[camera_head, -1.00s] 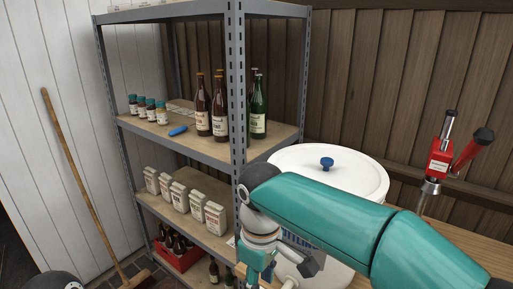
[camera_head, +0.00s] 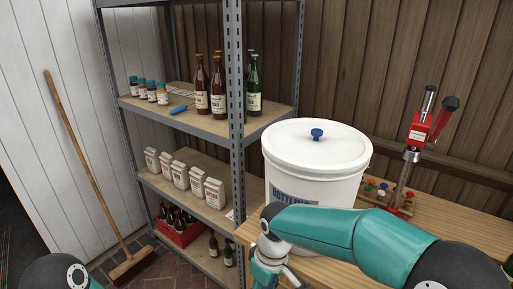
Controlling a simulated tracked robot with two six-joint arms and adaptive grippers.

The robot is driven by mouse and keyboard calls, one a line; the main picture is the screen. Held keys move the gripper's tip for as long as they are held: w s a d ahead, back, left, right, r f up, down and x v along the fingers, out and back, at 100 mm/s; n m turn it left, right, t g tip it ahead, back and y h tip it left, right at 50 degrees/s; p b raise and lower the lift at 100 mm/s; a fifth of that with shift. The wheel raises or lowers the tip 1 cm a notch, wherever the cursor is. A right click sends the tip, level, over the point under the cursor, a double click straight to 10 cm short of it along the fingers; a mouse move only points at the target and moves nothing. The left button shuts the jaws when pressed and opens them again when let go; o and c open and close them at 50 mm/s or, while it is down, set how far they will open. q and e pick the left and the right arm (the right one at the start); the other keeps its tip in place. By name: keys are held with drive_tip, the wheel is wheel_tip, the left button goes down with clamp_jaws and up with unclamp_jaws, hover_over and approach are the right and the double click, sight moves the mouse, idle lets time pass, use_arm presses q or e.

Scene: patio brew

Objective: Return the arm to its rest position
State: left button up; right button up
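My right arm (camera_head: 340,229) comes in from the lower right, across the front of the white lidded bucket (camera_head: 316,165). Its wrist (camera_head: 268,255) hangs down at the bottom of the view, left of the bucket and over the wooden table's left edge. The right gripper's fingers are not clearly shown; I cannot tell whether they are open or shut. A small part of my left arm (camera_head: 62,275) shows at the bottom left corner. The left gripper is out of view.
A metal shelf (camera_head: 190,128) at the left holds bottles, jars and paper bags. A red crate (camera_head: 180,232) of bottles stands on its bottom level. A broom (camera_head: 88,175) leans on the white wall. A red bottle capper (camera_head: 413,140) stands on the wooden table (camera_head: 455,238), right of the bucket.

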drive_tip(key=s+d+f+m+y, duration=0.1)
drive_tip(key=s+d+f+m, duration=0.2)
drive_tip(key=f, duration=0.6)
drive_tip(key=s+d+f+m+y, duration=0.1)
drive_tip(key=s+d+f+m, duration=0.15)
drive_tip(key=f, duration=0.65)
use_arm(q)
drive_tip(key=shift+w, duration=0.1)
drive_tip(key=c, duration=0.3)
drive_tip(key=shift+c, duration=0.2)
use_arm(e)
drive_tip(key=s+d+f+m+t, duration=0.1)
drive_tip(key=s+d+f+m, duration=0.4)
drive_tip(key=s, duration=0.6)
wheel_tip(320, 180, down, 2)
drive_tip(key=shift+s+d+f+y, duration=0.2)
drive_tip(key=shift+f+y, duration=0.05)
drive_tip(key=shift+y, duration=0.05)
use_arm(q)
drive_tip(key=shift+w+d, duration=0.1)
use_arm(e)
drive_tip(key=shift+d+m, duration=0.1)
drive_tip(key=shift+m, duration=0.25)
